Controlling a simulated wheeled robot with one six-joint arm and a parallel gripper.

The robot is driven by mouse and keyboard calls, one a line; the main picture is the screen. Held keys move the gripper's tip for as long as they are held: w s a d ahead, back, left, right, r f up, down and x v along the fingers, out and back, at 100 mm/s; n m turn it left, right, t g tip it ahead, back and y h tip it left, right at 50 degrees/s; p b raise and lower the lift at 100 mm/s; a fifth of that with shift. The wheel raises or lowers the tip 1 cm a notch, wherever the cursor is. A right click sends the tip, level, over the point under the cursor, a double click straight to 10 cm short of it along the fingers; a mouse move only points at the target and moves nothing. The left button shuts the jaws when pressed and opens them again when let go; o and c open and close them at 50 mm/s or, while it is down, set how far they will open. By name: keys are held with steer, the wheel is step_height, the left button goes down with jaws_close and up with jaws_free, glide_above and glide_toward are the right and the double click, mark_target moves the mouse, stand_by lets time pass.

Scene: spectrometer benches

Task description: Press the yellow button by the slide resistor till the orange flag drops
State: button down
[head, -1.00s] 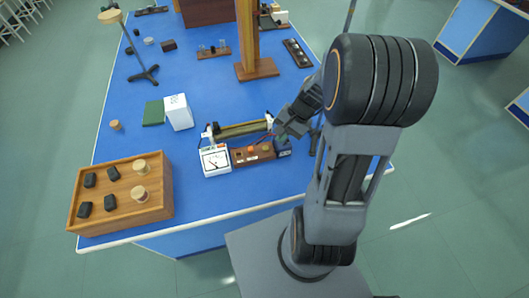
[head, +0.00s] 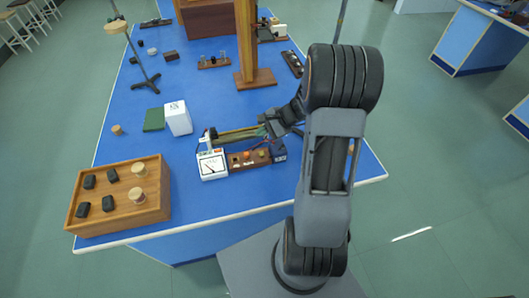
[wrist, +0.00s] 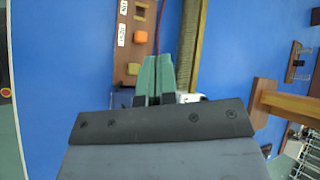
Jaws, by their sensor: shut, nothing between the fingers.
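The brown board (head: 236,164) carries the yellow button (head: 262,153) toward its right end and the orange flag (head: 246,155) to the button's left. The slide resistor (head: 236,133) lies just behind the board. My gripper (head: 264,128) is shut and empty over the resistor's right end. In the wrist view its green fingertips (wrist: 157,60) are right of the button, apart from it in the picture; their height is unclear.
A white meter (head: 212,166) stands at the board's left end and a dark blue block (head: 279,150) at its right end. A red wire (wrist: 160,25) runs beside the board. A wooden post (head: 245,45) stands behind. A wooden tray (head: 118,215) is front left.

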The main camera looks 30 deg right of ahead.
steer(key=shift+f, duration=0.1)
steer(key=b, duration=0.6)
glide_above(262, 154)
step_height(262, 154, down, 8)
steer(key=shift+s+r, duration=0.1)
steer(key=shift+r, duration=0.1)
steer(key=shift+f+b, duration=0.3)
steer(key=shift+f, duration=0.2)
steer(key=shift+f, duration=0.15)
stand_by(1.2)
steer(key=shift+f+b, duration=0.25)
steer(key=shift+b, duration=0.2)
steer(key=shift+f, duration=0.2)
stand_by(0.3)
